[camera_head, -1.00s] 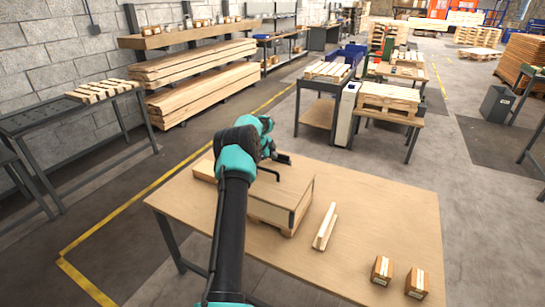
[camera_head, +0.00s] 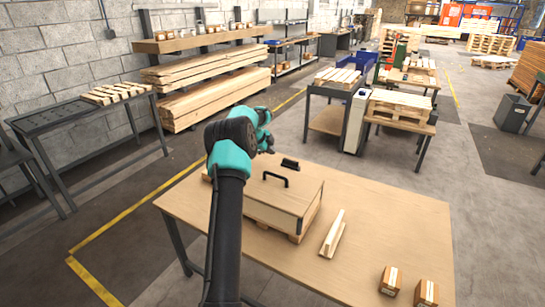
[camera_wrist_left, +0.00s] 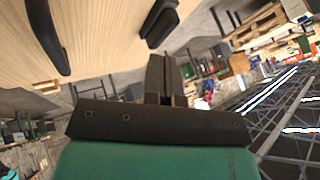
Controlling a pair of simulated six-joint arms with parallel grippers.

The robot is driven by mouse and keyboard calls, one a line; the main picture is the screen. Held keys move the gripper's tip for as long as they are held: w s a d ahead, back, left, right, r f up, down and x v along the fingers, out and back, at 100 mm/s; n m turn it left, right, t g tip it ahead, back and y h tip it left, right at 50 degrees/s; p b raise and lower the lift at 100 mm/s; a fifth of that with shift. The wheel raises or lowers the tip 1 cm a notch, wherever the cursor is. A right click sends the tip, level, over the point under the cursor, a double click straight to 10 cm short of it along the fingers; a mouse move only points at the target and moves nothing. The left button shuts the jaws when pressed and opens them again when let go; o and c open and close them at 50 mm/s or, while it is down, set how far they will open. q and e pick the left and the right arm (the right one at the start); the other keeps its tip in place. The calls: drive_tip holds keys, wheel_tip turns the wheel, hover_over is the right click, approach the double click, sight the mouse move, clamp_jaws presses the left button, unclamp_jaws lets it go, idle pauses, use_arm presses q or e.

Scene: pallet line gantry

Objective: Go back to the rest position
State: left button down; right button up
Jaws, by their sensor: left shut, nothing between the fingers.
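My left arm rises from the bottom of the head view over the near left part of the workbench (camera_head: 375,235). Its gripper (camera_head: 268,144) is small and partly hidden by my wrist, beyond and above the wooden box. In the left wrist view the two fingers (camera_wrist_left: 163,80) lie together, shut and empty. The wooden box (camera_head: 296,196) stands on a small pallet and has a black handle (camera_head: 275,180) on its top, apart from the gripper. The handle also shows in the left wrist view (camera_wrist_left: 45,35). My right gripper is not in view.
A black block (camera_head: 290,164) sits near the box's far edge. A wooden strip piece (camera_head: 333,235) and two small cartons (camera_head: 390,280) (camera_head: 427,293) lie to the right on the workbench. A cart (camera_head: 330,118) and pallet stand (camera_head: 398,110) are behind. The bench's right middle is clear.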

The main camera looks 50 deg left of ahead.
use_arm(q)
drive_tip(key=shift+s+a+r, duration=0.1)
drive_tip(key=shift+s+r, duration=0.2)
drive_tip(key=shift+r, duration=0.15)
